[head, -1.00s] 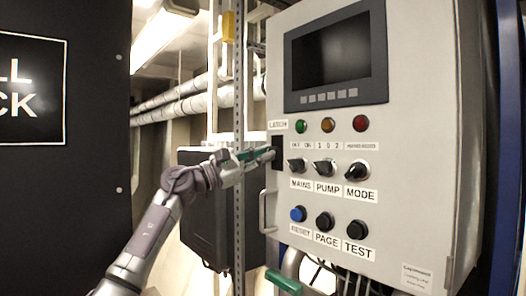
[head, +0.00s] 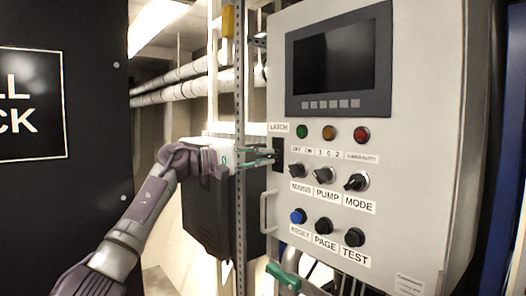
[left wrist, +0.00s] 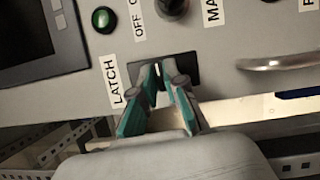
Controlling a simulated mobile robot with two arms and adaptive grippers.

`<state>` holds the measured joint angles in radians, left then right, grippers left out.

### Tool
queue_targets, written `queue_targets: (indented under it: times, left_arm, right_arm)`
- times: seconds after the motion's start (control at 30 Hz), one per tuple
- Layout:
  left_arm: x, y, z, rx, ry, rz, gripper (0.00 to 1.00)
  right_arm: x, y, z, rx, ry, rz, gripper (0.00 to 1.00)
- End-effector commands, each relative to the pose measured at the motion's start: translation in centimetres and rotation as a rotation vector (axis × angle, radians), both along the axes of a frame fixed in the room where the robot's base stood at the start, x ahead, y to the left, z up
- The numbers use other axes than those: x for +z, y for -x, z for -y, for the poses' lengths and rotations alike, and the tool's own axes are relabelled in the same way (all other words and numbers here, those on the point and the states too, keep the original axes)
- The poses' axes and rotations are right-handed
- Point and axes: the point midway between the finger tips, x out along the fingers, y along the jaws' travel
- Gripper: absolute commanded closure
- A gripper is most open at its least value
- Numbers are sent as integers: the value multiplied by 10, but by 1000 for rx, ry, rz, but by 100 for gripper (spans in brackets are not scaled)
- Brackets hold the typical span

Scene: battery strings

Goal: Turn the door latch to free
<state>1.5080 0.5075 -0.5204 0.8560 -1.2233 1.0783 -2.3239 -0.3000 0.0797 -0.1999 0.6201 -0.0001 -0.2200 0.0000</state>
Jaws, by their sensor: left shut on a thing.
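The door latch sits in a dark plate (head: 278,146) under the LATCH label (head: 279,128), at the left edge of the grey cabinet door. The plate also shows in the left wrist view (left wrist: 190,66). My left gripper (head: 273,157) reaches it from the left, its fingertips at the plate. In the left wrist view the gripper (left wrist: 160,80) has its green-sided fingers closed in on the latch knob, with their tips over the plate. The fingers mostly hide the knob, so its angle cannot be told. My right gripper is not in view.
The grey cabinet (head: 420,150) carries a screen, lamps, rotary switches and push buttons right of the latch. A door handle (head: 264,212) is just below. A perforated upright post (head: 239,120) stands behind my gripper. A black panel (head: 60,210) fills the left.

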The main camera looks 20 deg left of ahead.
Motion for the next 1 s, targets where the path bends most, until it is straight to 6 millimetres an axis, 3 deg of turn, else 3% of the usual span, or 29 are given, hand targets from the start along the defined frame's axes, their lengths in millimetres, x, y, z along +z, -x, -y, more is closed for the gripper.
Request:
queue_targets:
  times: [0.77,0.8,0.9,0.93,1.0]
  left_arm:
    - [0,0,0,2,-89,60,100]
    - [0,0,0,2,-89,60,85]
    - [0,0,0,2,-88,59,69]
    - [0,0,0,1,-88,59,64]
    - [0,0,0,1,-88,59,64]
  right_arm:
    - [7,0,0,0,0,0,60]
    - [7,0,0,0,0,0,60]
    - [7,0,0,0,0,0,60]
    - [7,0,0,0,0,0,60]
    - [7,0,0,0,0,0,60]
